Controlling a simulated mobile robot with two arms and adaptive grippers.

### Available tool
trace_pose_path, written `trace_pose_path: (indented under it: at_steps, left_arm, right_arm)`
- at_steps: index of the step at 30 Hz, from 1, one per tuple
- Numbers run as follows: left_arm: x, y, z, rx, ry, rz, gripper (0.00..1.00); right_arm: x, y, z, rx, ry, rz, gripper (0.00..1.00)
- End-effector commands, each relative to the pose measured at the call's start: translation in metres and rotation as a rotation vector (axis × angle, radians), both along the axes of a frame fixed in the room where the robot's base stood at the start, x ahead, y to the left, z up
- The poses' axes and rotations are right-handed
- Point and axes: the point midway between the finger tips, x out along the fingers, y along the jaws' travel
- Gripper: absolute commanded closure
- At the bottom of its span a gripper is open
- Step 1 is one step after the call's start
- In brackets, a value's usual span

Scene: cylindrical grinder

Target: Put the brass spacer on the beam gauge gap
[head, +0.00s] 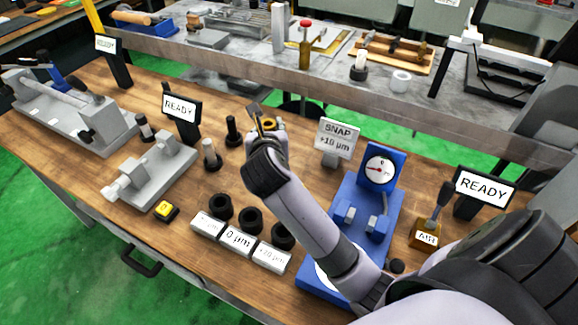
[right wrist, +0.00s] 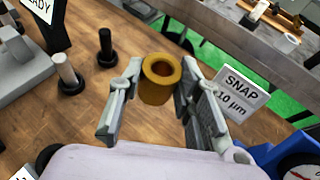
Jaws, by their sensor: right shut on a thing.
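The brass spacer (right wrist: 160,82), a short ring with a bore, is between the fingers of my right gripper (right wrist: 162,98). In the head view the spacer (head: 269,124) shows small at the end of my right arm, above the table. My right gripper (head: 264,119) is shut on it. Its bore faces up towards the wrist camera. A grey fixture (head: 152,176) with upright blocks stands left of the gripper, beside a READY display (head: 181,108). No label names the beam gauge, so I cannot tell which fixture it is. My left gripper is not in view.
Posts (head: 232,130) stand left of the gripper. A SNAP sign (head: 338,138) and blue dial gauge (head: 379,168) are to its right. Black rings (head: 248,218) and labelled white blocks (head: 237,241) are in front. Bare wooden tabletop (head: 130,105) lies at the back left.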

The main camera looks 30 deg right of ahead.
Motion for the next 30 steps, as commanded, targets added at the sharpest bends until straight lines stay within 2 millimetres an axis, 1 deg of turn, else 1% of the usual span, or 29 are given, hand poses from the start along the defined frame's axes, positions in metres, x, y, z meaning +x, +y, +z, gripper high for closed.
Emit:
trace_pose_path:
  at_steps: [1, 2, 5, 8, 12, 18, 21, 24, 28, 30]
  left_arm:
    - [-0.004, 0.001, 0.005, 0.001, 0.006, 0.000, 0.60]
    - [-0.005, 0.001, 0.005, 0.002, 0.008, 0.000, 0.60]
    - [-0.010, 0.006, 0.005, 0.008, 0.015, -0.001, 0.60]
    - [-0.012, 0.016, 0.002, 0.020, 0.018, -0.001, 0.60]
    - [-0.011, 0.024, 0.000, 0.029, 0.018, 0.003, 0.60]
    - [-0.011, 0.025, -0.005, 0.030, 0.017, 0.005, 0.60]
    - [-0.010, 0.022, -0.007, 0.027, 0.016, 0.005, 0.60]
    - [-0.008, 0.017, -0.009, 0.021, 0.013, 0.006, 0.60]
    - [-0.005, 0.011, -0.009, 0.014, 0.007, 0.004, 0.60]
    - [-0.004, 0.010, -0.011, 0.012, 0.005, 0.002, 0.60]
  right_arm:
    - [0.004, -0.003, 0.005, -0.001, -0.001, -0.001, 1.00]
    - [0.006, -0.004, 0.006, -0.001, -0.002, -0.001, 1.00]
    - [0.008, -0.007, -0.002, 0.000, 0.002, -0.003, 1.00]
    - [0.008, -0.007, -0.023, 0.000, 0.006, -0.002, 1.00]
    - [0.007, -0.006, -0.062, -0.001, 0.008, -0.001, 1.00]
    - [0.007, -0.006, -0.114, 0.000, 0.006, -0.001, 1.00]
    - [0.007, -0.006, -0.134, -0.002, 0.003, -0.002, 1.00]
    - [0.008, -0.006, -0.147, -0.001, 0.001, -0.001, 1.00]
    - [0.008, -0.006, -0.155, 0.000, -0.001, -0.001, 1.00]
    - [0.007, -0.006, -0.165, -0.002, 0.002, -0.001, 1.00]
